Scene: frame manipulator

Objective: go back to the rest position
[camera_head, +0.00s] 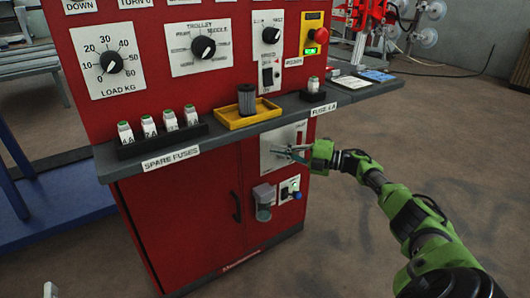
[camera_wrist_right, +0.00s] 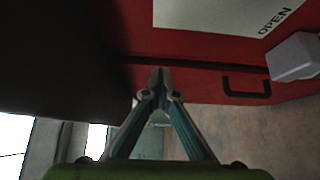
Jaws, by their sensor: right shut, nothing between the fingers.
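My right gripper (camera_head: 290,153) is in front of the red cabinet (camera_head: 190,215), near the pale panel below the FUSE 4A label, with its arm coming in from the right. In the right wrist view its fingers (camera_wrist_right: 160,80) meet at the tips and hold nothing. That view also shows the red cabinet face (camera_wrist_right: 200,80), a plate marked OPEN (camera_wrist_right: 235,15) and a dark handle (camera_wrist_right: 246,88). I cannot tell whether the fingertips touch the cabinet. My left gripper is in neither view.
The grey ledge (camera_head: 250,130) juts out above my right gripper. It carries a yellow tray (camera_head: 232,122) with a dark cylinder, and a rack of spare fuses (camera_head: 165,138). A switch box (camera_head: 288,189) sits below the gripper. Open floor (camera_head: 350,250) lies to the right.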

